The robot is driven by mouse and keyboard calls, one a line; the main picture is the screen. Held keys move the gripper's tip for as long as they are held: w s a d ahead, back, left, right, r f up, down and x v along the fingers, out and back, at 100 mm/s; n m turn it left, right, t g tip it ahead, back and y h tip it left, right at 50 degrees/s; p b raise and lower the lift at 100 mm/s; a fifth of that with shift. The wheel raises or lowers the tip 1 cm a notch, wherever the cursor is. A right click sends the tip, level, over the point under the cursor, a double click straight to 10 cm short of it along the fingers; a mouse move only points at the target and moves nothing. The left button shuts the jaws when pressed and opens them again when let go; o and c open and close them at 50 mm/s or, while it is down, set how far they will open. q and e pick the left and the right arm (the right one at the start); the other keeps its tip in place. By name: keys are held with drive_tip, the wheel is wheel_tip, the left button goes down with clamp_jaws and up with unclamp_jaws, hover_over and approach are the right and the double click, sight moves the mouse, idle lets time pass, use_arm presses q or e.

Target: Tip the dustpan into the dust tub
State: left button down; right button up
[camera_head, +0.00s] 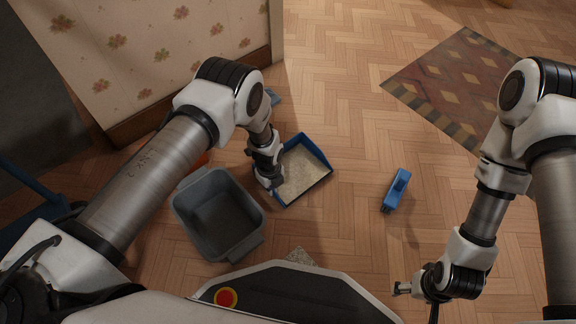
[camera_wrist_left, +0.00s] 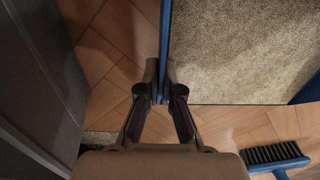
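The blue dustpan (camera_head: 318,157) is right of the grey dust tub (camera_head: 248,208) in the head view. A speckled beige layer covers the pan's inside, and the pan looks about level. My left gripper (camera_head: 271,183) is at the pan's tub-side edge. In the left wrist view its fingers (camera_wrist_left: 159,97) are shut on the thin blue wall of the dustpan (camera_wrist_left: 165,45). The tub (camera_wrist_left: 40,90) shows dark grey at the left there. The tub looks empty inside. Whether the pan touches the floor is unclear. My right gripper (camera_head: 418,296) hangs low at right, apart from these things; its fingers are unclear.
A blue brush (camera_head: 396,190) lies on the parquet right of the dustpan; its black bristles show in the left wrist view (camera_wrist_left: 272,154). A patterned rug (camera_head: 468,82) is at upper right. A flowered wall panel (camera_head: 160,50) stands behind my left arm. Floor between pan and rug is clear.

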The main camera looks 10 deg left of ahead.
use_arm(q)
drive_tip(key=shift+r+p, duration=0.65)
drive_tip(key=shift+r, duration=0.1)
idle(0.4)
drive_tip(key=shift+r, duration=0.25)
drive_tip(key=shift+r+p, duration=2.8)
drive_tip(key=shift+p, duration=0.3)
